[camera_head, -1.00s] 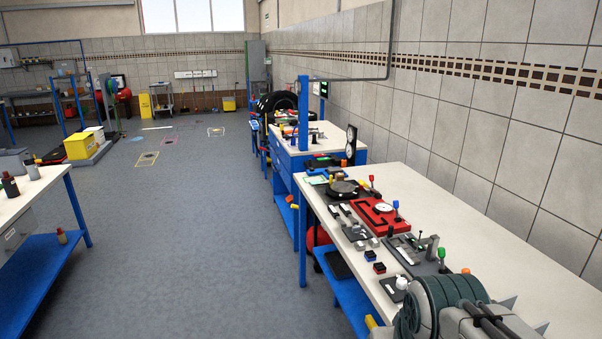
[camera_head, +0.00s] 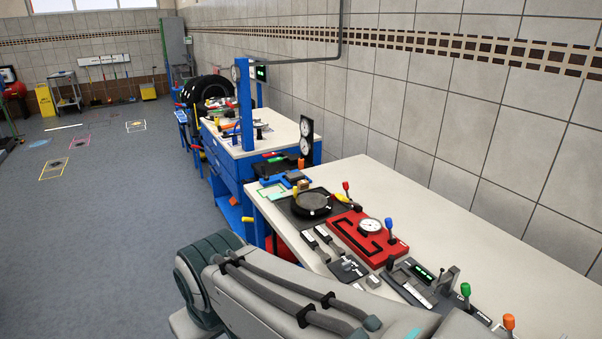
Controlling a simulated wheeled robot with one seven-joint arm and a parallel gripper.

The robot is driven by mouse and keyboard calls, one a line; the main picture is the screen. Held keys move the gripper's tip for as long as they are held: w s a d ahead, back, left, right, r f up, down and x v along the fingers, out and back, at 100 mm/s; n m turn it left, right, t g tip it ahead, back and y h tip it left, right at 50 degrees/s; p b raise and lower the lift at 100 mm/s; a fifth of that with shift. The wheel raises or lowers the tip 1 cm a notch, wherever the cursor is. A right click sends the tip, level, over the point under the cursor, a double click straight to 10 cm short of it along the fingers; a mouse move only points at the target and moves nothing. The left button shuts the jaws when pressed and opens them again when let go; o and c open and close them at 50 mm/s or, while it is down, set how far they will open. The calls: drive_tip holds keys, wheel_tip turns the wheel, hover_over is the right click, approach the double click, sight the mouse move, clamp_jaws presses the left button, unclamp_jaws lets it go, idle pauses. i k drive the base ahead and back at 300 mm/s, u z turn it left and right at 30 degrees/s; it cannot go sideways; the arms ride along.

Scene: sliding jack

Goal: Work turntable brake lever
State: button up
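The turntable (camera_head: 311,204), a dark round disc on a dark square plate, lies on the white workbench toward its far end. A small red-knobbed lever (camera_head: 346,189) stands upright just right of it, and a small yellow piece lies at the disc's right edge. I cannot tell which of these is the brake lever. My arm fills the bottom foreground and covers the bench's near left part. My gripper is out of view.
A red panel (camera_head: 343,228) with a white dial and a blue-knobbed lever (camera_head: 390,226) lies nearer than the turntable. Green-knobbed (camera_head: 465,291) and orange-knobbed (camera_head: 508,322) levers stand further right. A blue workbench (camera_head: 232,165) stands beyond.

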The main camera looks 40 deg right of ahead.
sight(345, 186)
drive_tip(key=z, duration=0.3)
drive_tip(key=i, duration=1.6)
drive_tip(key=z, duration=1.2)
drive_tip(key=i, duration=0.65)
drive_tip(key=z, duration=0.25)
